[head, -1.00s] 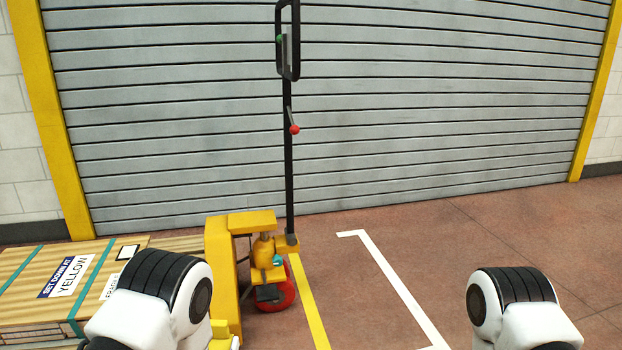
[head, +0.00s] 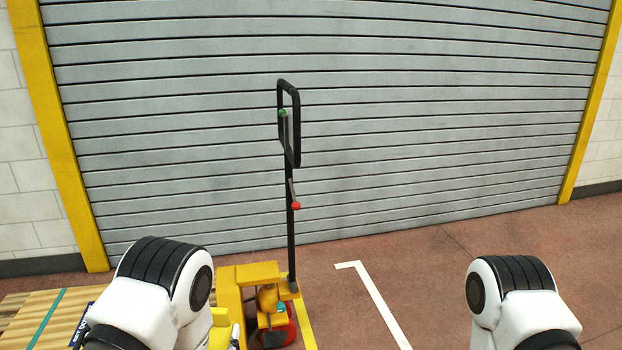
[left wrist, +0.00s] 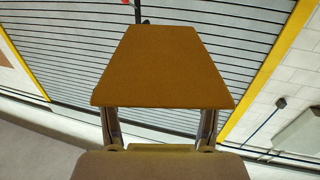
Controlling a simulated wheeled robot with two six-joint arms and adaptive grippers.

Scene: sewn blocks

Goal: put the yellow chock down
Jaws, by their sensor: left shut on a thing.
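The yellow chock (left wrist: 165,70) fills the middle of the left wrist view as an orange-yellow block with slanted sides. My left gripper (left wrist: 158,118) is shut on it, with one finger at each side of its near edge. In the head view, a small part of the yellow chock (head: 219,333) shows at the bottom edge beside my left arm. Part of my left gripper (head: 236,336) shows right next to it. Most of both is hidden by my arm or cut off by the frame. My right gripper is out of view; only my right arm shows.
A yellow pallet jack (head: 229,292) with a tall black handle (head: 290,235) stands just beyond my left arm. A wooden crate (head: 28,317) is at the lower left. A grey roller shutter (head: 400,130) closes the back. Red-brown floor (head: 440,270) with a white line lies clear at centre right.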

